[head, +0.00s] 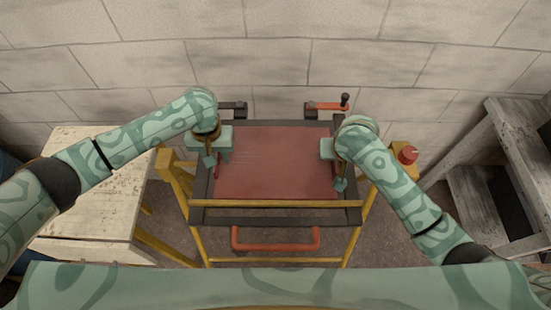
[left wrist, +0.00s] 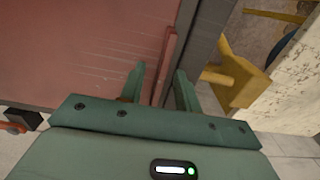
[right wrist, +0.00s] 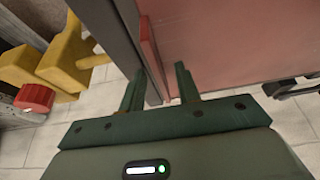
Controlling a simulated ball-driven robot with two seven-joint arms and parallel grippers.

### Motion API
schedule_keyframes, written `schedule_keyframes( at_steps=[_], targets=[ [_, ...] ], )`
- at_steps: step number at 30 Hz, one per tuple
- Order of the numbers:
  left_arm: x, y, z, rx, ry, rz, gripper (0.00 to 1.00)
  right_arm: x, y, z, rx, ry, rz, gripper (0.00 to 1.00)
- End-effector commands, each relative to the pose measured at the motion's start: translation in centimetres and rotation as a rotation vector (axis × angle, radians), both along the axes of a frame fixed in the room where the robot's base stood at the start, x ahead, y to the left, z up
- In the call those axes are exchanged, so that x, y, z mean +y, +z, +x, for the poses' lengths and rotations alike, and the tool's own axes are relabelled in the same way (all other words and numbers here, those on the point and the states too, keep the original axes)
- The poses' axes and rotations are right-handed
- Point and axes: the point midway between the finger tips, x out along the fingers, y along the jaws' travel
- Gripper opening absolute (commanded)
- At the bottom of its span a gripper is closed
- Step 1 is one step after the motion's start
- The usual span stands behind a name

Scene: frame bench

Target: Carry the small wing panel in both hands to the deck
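The red panel (head: 270,165), with light scratches, lies flat within a dark grey frame (head: 275,217) on a yellow stand; I take it to be the wing panel. Raised red strips run along its sides: one shows in the left wrist view (left wrist: 169,52), one in the right wrist view (right wrist: 150,42). My left gripper (left wrist: 160,75) is over the left edge, its fingers apart on either side of that strip. My right gripper (right wrist: 155,75) is likewise open over the right edge. Whether the fingers touch the strips is unclear. I cannot tell which surface is the deck.
A black clamp (head: 238,108) and an orange one (head: 325,106) stand at the back. A red knob (head: 408,154) sits on a yellow bracket at right. An orange handle (head: 275,247) is in front. A worn pale table (head: 85,222) stands left, grey wooden steps (head: 490,205) right.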

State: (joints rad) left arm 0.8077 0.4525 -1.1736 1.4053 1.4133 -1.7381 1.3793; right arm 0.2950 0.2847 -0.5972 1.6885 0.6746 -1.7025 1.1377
Motion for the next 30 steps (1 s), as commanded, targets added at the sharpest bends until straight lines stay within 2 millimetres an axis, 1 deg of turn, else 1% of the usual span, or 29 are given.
schedule_keyframes(
  at_steps=[8,9,11,12,30],
  targets=[
    [0.01,-0.07,0.00,0.000,0.000,0.000,0.33,0.01,-0.05,0.03,0.000,0.000,0.000,0.33],
    [0.01,-0.06,0.00,0.000,0.000,0.000,0.22,0.01,-0.05,0.03,0.000,0.000,0.000,0.22],
    [0.00,-0.05,0.01,0.000,0.000,0.000,0.05,0.01,-0.05,0.03,0.000,0.000,0.000,0.05],
    [0.00,-0.05,0.01,0.000,0.000,0.000,0.00,0.01,-0.04,0.03,0.000,0.000,0.000,0.00],
    [0.01,0.00,0.04,0.000,0.001,0.000,0.00,0.01,-0.02,0.02,0.000,0.000,0.000,0.00]
  ],
)
